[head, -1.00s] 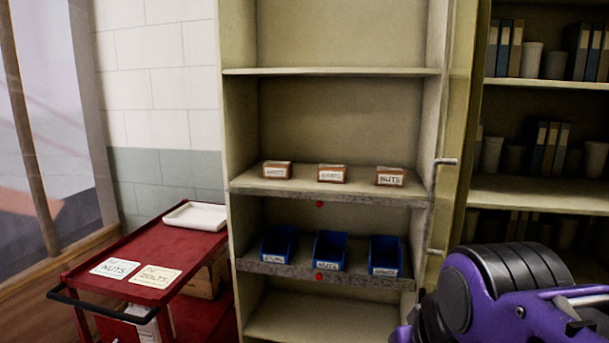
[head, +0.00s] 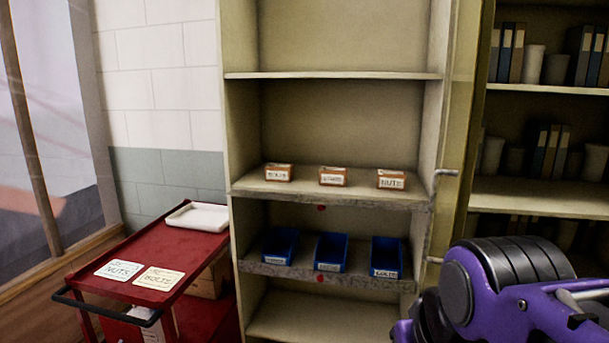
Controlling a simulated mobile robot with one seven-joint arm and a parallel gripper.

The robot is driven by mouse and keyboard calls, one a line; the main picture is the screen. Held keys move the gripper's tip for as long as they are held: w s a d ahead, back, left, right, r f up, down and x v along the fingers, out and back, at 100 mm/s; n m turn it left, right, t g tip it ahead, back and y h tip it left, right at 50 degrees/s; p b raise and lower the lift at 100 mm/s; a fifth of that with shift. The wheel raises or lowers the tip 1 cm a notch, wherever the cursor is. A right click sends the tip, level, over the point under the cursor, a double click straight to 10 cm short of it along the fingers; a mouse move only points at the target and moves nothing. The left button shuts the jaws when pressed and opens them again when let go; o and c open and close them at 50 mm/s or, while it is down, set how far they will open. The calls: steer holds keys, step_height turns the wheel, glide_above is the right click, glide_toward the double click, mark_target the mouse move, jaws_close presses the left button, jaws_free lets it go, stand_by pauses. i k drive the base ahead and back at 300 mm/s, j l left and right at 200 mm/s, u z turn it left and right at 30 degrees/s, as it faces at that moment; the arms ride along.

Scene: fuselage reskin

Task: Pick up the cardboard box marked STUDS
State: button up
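Three small cardboard boxes stand in a row on the middle shelf of the open cabinet. The right box (head: 391,180) reads NUTS. The left box (head: 278,172) seems to read BOLTS. The label on the middle box (head: 332,177) is blurred; it may read STUDS, but I cannot be sure. Nothing is in front of the boxes. My purple arm shows at the lower right, in front of the cabinet's right side; my gripper is out of view.
Blue bins (head: 331,252) stand on the cabinet shelf below the boxes. A red cart (head: 190,262) at the left carries a white tray (head: 197,216) and NUTS and BOLTS cards. The cabinet's open door (head: 457,130) and handles are at the right. The upper shelf (head: 335,76) is empty.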

mark_target(329, 176)
steer(key=i+j+z, duration=0.1)
steer(key=j, duration=0.25)
steer(key=j+z, duration=0.1)
steer(key=j, duration=0.2)
steer(key=i+j+z, duration=0.2)
steer(key=j, duration=0.3)
steer(key=i+j, duration=0.15)
steer(key=j, duration=0.15)
steer(key=z, duration=0.05)
